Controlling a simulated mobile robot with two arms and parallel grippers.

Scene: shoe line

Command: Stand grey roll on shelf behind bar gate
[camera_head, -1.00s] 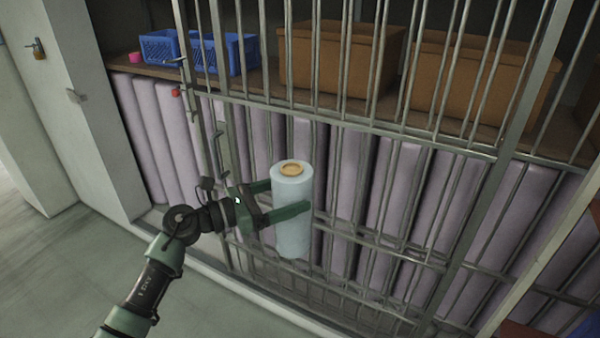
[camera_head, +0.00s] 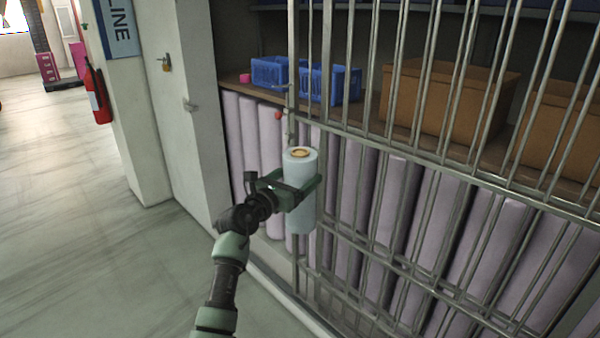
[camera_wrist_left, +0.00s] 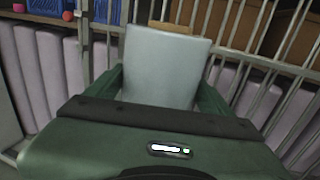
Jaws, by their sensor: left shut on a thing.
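My left gripper (camera_head: 300,188) is shut on the pale grey roll (camera_head: 301,214), which is upright with a tan core on top. The roll also fills the middle of the left wrist view (camera_wrist_left: 165,65), between the green fingers. The bar gate (camera_head: 420,152) of grey metal bars stands behind the roll and runs off to the right. Whether the roll touches the bars I cannot tell. Behind the bars is a brown shelf (camera_head: 366,120), with tall lilac rolls (camera_head: 395,200) below it. My right gripper is not in view.
Blue crates (camera_head: 330,84), a pink item (camera_head: 245,78) and brown bins (camera_head: 446,100) sit on the shelf. A white wall with a padlock (camera_head: 166,64) and a red fire extinguisher (camera_head: 97,95) are at left. The floor (camera_head: 110,240) at left is clear.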

